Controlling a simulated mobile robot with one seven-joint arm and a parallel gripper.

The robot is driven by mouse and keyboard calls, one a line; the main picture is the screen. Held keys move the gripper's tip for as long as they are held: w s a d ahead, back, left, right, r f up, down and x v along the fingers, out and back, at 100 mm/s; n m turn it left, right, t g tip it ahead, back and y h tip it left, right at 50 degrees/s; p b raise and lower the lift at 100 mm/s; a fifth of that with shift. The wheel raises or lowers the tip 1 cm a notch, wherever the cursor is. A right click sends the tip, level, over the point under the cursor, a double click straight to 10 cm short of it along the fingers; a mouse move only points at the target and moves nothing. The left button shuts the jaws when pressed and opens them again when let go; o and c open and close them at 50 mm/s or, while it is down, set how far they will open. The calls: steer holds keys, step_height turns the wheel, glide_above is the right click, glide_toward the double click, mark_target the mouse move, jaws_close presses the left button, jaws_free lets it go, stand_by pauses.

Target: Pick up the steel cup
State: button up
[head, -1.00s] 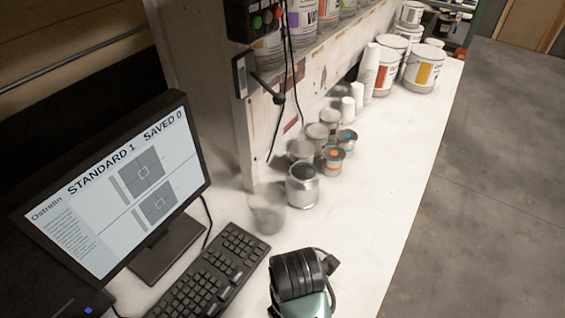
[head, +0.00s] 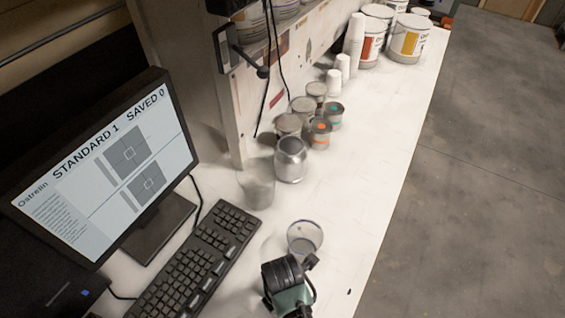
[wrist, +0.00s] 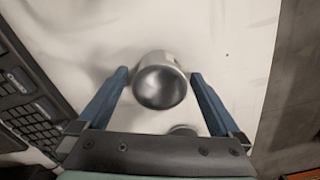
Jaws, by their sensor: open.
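The steel cup is a round grey metal cup, and I take it to be the open-topped one (head: 304,243) standing on the white bench in the head view, just beyond my dark wrist. In the wrist view the steel cup (wrist: 161,82) is near the middle, its round mouth facing the camera. My gripper (wrist: 160,73) is open, with one blue finger on each side of the cup in the picture and visible gaps on both sides. I cannot tell whether the fingertips are down at the cup's height. In the head view the fingers are not clearly visible.
A keyboard (head: 200,262) and monitor (head: 105,170) stand to the left. A clear beaker (head: 257,185) and a silver can (head: 291,160) stand beyond the cup, with several small tins behind. The bench's right edge is close, with grey floor beyond.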

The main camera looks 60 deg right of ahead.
steer(key=shift+f, duration=0.1)
steer(key=shift+c, duration=0.2)
steer(key=c, duration=1.5)
